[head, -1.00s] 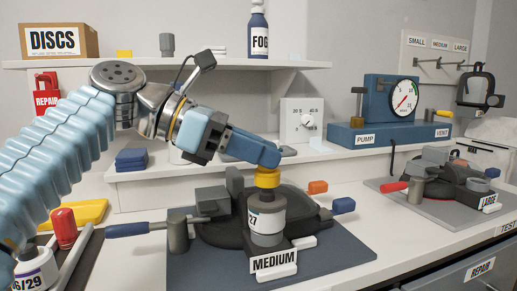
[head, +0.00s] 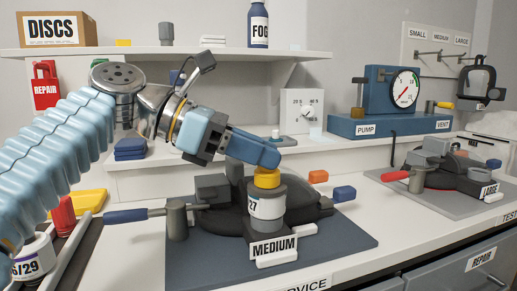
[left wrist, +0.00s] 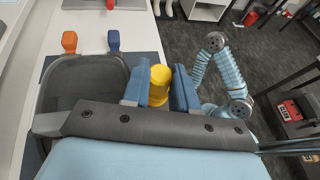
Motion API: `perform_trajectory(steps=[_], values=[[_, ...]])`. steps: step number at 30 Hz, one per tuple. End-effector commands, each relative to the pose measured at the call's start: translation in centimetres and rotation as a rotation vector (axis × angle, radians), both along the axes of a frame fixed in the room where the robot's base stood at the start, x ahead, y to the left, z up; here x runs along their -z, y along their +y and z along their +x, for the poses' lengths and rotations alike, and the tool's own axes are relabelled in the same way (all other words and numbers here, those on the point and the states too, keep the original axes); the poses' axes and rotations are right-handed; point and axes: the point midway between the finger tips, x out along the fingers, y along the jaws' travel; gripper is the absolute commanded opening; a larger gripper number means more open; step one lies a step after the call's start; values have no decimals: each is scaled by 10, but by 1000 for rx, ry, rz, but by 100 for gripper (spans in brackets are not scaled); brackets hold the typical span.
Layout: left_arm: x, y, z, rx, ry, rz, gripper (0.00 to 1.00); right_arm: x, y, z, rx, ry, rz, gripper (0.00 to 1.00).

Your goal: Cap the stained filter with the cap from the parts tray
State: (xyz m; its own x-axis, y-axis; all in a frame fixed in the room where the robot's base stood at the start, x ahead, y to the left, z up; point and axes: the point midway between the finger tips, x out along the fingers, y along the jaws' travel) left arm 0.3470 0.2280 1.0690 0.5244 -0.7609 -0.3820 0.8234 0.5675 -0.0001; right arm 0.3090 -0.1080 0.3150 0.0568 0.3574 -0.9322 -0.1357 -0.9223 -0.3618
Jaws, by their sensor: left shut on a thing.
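A filter (head: 268,207) with a white label ending in "27" stands upright in the fixture marked MEDIUM (head: 274,247). Its body is grey and white; I cannot make out a stain. My left gripper (head: 268,163) is shut on a yellow cap (head: 266,179) directly above the filter. The cap appears to rest on the filter's top, but I cannot tell whether it is fully seated. In the left wrist view the cap (left wrist: 160,80) sits between the two blue fingers (left wrist: 159,88). My right gripper is not in view.
Another filter (head: 35,258) and a red part (head: 62,212) are at the lower left, by a yellow item (head: 90,201). A blue-handled lever (head: 125,216) projects left from the MEDIUM fixture. A LARGE fixture (head: 455,170) stands at right, with the pump (head: 390,125) behind.

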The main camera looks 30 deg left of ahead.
Motion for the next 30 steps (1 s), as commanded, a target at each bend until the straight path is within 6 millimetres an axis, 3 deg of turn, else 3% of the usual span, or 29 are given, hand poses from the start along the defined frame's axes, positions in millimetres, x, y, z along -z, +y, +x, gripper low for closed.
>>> perform_trajectory(steps=[1,7,19,30], values=[[2,0,0,1,1,1,29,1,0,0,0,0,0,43],[1,0,0,1,1,1,57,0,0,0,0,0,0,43],[-5,9,-6,-1,-1,1,57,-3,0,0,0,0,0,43],[-40,74,-50,-1,-1,1,57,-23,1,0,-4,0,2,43]])
